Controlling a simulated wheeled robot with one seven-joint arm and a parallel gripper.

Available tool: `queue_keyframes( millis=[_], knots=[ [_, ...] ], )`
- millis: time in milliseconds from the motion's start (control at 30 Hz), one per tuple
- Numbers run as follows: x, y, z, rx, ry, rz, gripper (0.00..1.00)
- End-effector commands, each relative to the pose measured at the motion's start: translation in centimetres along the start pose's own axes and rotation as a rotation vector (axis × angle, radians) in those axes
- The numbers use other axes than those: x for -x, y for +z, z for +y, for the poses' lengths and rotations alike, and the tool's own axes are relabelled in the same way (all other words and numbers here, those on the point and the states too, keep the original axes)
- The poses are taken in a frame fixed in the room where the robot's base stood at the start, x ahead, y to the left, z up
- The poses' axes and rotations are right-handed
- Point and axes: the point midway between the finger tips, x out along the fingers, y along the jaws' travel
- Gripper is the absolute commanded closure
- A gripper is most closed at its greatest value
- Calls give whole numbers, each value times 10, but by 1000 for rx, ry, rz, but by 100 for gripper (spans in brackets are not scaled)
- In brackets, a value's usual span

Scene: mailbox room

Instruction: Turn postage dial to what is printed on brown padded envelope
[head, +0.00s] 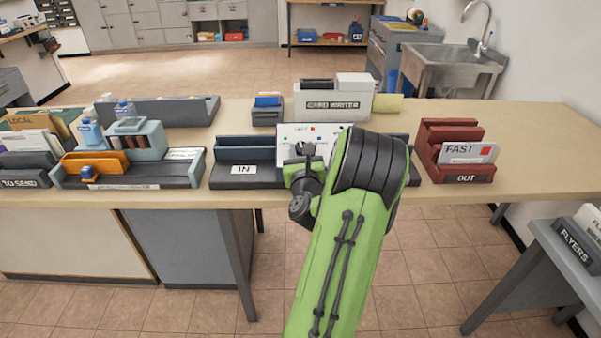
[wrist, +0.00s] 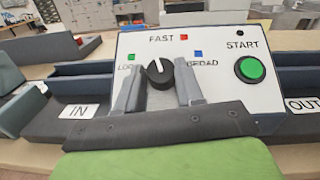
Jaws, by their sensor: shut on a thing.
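The franking machine's white panel (wrist: 215,85) faces me in the wrist view; it also shows in the head view (head: 290,130), partly behind my arm. Its black postage dial (wrist: 159,74) has a white pointer mark directed up, slightly left, towards FAST with its red square (wrist: 184,38). A green square marks the left label, LOCAL, and a blue square the right one, ABROAD; my fingers partly cover both words. My gripper (wrist: 160,84) is shut on the dial, one finger on each side.
A green START button (wrist: 250,69) is right of the dial. An IN tray (head: 243,170) lies left of the machine; a red OUT rack (head: 455,163) stands right. A TO SEND holder (head: 25,183) is far left. The table's right end is clear.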

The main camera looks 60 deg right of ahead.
Motion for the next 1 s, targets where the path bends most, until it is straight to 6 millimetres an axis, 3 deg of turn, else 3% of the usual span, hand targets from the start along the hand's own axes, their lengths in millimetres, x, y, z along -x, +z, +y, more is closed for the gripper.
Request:
queue_keyframes(
  millis=[33, 600, 1000],
  knots=[
    [0, -8, -3, 24, 19, -9, 94],
    [-2, 4, -13, 288, 423, -26, 94],
    [-3, 5, -15, 405, 601, -39, 94]
  ],
)
